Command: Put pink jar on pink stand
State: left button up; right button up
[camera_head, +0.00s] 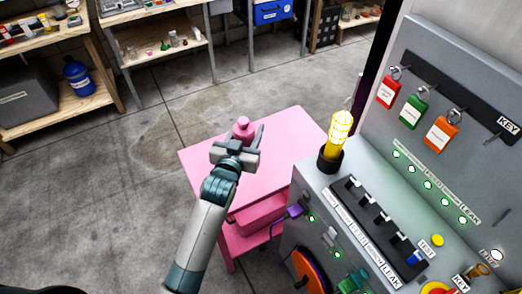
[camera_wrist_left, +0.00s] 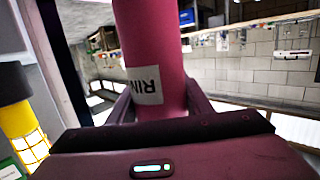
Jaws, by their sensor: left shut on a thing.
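The pink jar (camera_head: 243,127) is in my left gripper (camera_head: 240,143), over the top of the pink stand (camera_head: 289,130). In the left wrist view the jar (camera_wrist_left: 152,40) stands between the two fingers of the left gripper (camera_wrist_left: 160,108), which are shut on it. A white label with dark letters shows on its side. The jar's lower part is mostly hidden by the gripper in the head view. I cannot tell whether its base touches the stand. My right gripper is in neither view.
A grey control panel (camera_head: 370,165) with a yellow lamp (camera_head: 340,128), switches and hanging key tags stands right beside the stand. Wooden shelves (camera_head: 95,75) with small items and a blue jug (camera_head: 78,75) are at the back left. The floor left of the stand is clear.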

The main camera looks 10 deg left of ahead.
pick_arm(q)
jog(key=w+d+f+m+h+p, duration=0.1)
jog(key=w+d+f+p, duration=0.1)
jog(key=w+d+f, duration=0.2)
jog(key=shift+w+d+h, duration=0.2)
jog(key=shift+d+h, duration=0.1)
jog(key=shift+d, duration=0.85)
